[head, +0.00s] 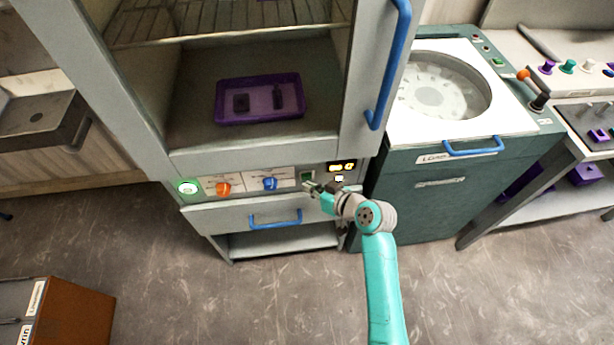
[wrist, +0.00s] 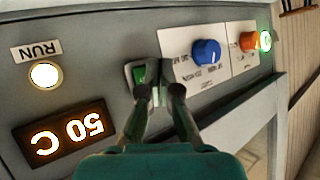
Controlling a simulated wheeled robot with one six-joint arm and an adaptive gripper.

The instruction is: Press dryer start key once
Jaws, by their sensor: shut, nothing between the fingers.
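The dryer (head: 255,158) is a grey cabinet with a control strip below its chamber. Its green key (head: 307,175) sits in a dark square frame, and it also shows in the wrist view (wrist: 140,75). My gripper (head: 313,187) is shut and empty, with its fingertips right at the key. In the wrist view the fingertips (wrist: 161,92) overlap the key's lower right side and hide part of it; I cannot tell whether they touch it. The RUN lamp (wrist: 45,74) glows white. The display (wrist: 66,133) reads 50 C.
A blue knob (wrist: 207,52) and an orange knob (wrist: 249,41) sit beside the key, with a lit green button (head: 187,187) beyond. A drawer with a blue handle (head: 275,219) is below. A purple tray (head: 220,119) sits in the chamber. A teal machine (head: 420,205) stands at right.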

